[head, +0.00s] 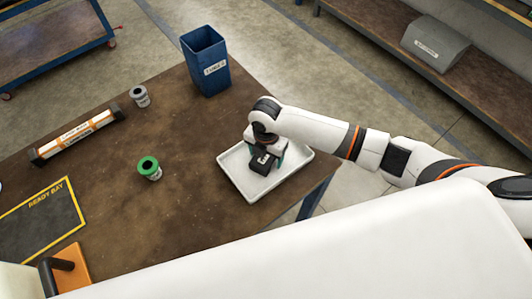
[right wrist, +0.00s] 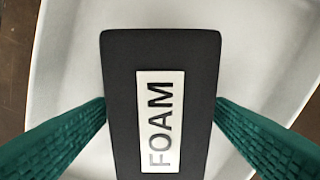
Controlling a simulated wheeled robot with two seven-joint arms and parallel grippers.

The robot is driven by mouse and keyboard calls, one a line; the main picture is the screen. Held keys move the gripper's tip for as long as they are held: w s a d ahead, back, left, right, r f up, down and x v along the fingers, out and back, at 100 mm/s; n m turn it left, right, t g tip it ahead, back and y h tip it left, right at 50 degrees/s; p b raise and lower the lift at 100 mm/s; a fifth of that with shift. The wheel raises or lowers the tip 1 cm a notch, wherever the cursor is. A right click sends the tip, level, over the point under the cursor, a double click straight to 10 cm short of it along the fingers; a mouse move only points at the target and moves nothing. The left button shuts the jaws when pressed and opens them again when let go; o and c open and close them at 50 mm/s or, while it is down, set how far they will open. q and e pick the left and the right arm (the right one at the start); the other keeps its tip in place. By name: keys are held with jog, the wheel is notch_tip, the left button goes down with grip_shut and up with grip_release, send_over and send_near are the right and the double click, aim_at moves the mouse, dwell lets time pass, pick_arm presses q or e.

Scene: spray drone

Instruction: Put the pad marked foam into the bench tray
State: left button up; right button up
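The pad marked foam (head: 262,164) is a dark block with a white label. It is inside the outline of the white bench tray (head: 237,184), near its middle. My right gripper (head: 267,157) points down over the tray. In the right wrist view the green fingers (right wrist: 160,118) meet both long sides of the foam pad (right wrist: 200,130), shut on it. The pale tray floor (right wrist: 262,55) lies behind the pad; I cannot tell whether the pad touches it. My left gripper is not in view.
On the brown bench (head: 120,215) stand a blue bin (head: 206,64), a grey-lidded canister (head: 140,97) and a green-lidded canister (head: 149,169). A labelled tube (head: 78,137) lies at the left. A dark "ready bay" mat (head: 42,222) lies at the front left, beside an orange block (head: 72,268).

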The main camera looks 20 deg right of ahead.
jog(key=shift+r, duration=0.15)
notch_tip(320, 180, up, 12)
dwell(0.5)
dwell(0.3)
